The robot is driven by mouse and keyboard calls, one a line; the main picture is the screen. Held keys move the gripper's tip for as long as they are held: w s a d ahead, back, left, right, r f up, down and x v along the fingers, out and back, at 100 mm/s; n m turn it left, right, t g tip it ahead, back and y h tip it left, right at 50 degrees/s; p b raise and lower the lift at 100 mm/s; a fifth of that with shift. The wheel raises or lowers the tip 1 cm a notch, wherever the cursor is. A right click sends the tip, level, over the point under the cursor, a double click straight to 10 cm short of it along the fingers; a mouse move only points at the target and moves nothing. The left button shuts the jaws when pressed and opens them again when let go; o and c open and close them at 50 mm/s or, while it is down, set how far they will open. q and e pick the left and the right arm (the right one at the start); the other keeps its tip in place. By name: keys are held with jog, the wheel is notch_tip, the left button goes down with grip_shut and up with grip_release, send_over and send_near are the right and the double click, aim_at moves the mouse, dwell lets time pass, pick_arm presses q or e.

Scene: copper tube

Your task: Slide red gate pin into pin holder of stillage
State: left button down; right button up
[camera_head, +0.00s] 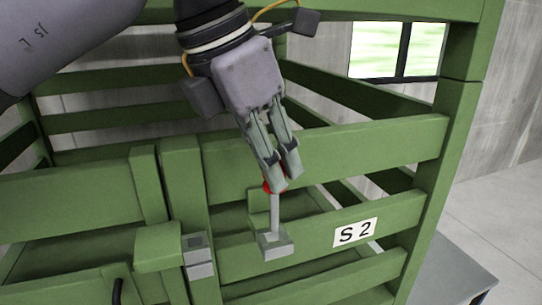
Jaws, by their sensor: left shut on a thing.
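My left gripper (280,180) comes down from the top with its fingers pointing down. It is shut on the red gate pin (267,187), and only a little red shows at the fingertips. A grey rod (275,212) runs down from the fingertips to a grey metal block (275,244) in front of the stillage's slats. I cannot tell whether this block belongs to the pin or is fixed to the stillage. Another pair of grey metal blocks (198,257) sits on the green post to the left. The green stillage (350,148) fills most of the view. My right gripper is not in view.
A white "S 2" label (355,232) is on a slat right of the pin. A green block (158,246) juts out left of the grey blocks. A dark handle (117,292) is at the lower left. Floor (500,220) shows at the right.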

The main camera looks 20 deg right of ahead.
aim_at(271, 212)
pick_arm(q)
jog(key=shift+f+b, duration=1.3)
jog(key=shift+f, duration=0.25)
jog(key=shift+f+b, duration=2.05)
jog(key=shift+f, duration=0.45)
jog(key=c, duration=1.3)
grip_release()
jog(key=v, duration=1.2)
